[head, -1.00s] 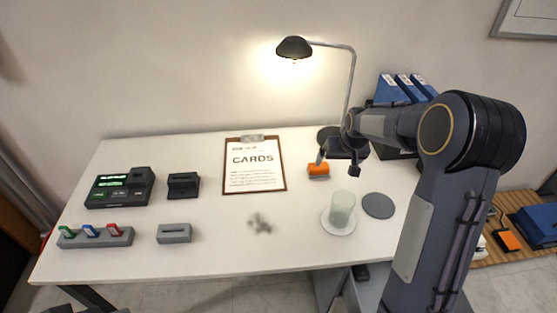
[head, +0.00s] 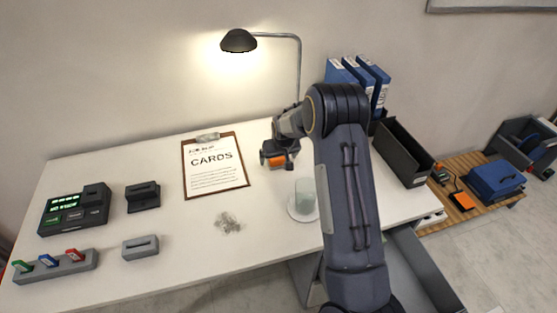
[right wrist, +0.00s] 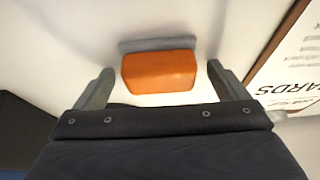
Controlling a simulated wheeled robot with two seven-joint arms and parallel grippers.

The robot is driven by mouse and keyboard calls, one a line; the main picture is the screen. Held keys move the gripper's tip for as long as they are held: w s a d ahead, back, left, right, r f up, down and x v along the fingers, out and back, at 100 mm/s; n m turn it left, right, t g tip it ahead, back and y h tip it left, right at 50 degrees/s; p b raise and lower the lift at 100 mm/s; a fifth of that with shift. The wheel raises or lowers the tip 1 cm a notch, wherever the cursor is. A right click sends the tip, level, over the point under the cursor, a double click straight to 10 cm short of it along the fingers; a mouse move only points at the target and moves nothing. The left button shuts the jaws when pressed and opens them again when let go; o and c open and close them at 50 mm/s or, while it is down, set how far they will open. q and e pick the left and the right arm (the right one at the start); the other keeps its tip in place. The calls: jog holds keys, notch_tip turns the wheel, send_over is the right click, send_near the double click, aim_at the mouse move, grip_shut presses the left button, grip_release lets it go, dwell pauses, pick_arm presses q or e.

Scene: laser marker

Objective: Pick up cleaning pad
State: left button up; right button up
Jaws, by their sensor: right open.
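The cleaning pad (head: 277,161) is an orange block on the white desk, just right of the clipboard, partly hidden by my right gripper in the head view. In the right wrist view the orange pad (right wrist: 159,72) has a grey strip along its far side. My right gripper (head: 279,154) is open over the pad. In the right wrist view its two fingers (right wrist: 160,88) stand apart to the left and right of the pad, with gaps on both sides. My left gripper is not in view.
The clipboard (head: 216,192) lies close to my right gripper. A glass (head: 306,195) on a white coaster stands nearer the front. A desk lamp (head: 239,41), blue binders (head: 343,76) and a dark open bin (head: 402,153) are behind and right. Grey debris (head: 228,222) lies mid-desk.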

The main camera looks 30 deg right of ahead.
jog(key=c, duration=1.1)
jog(key=shift+o, duration=0.2)
jog(key=shift+r, duration=0.1)
jog(key=shift+r, duration=0.55)
jog(key=v, duration=0.2)
jog(key=shift+w+r, duration=0.15)
jog(key=shift+r, duration=0.25)
jog(key=s+a+r+b, duration=0.1)
jog(key=s+a+r, duration=0.4)
jog(key=s+r, duration=0.4)
jog(key=s, duration=0.3)
jog(key=shift+s, duration=0.3)
jog(key=shift+a+r, duration=0.1)
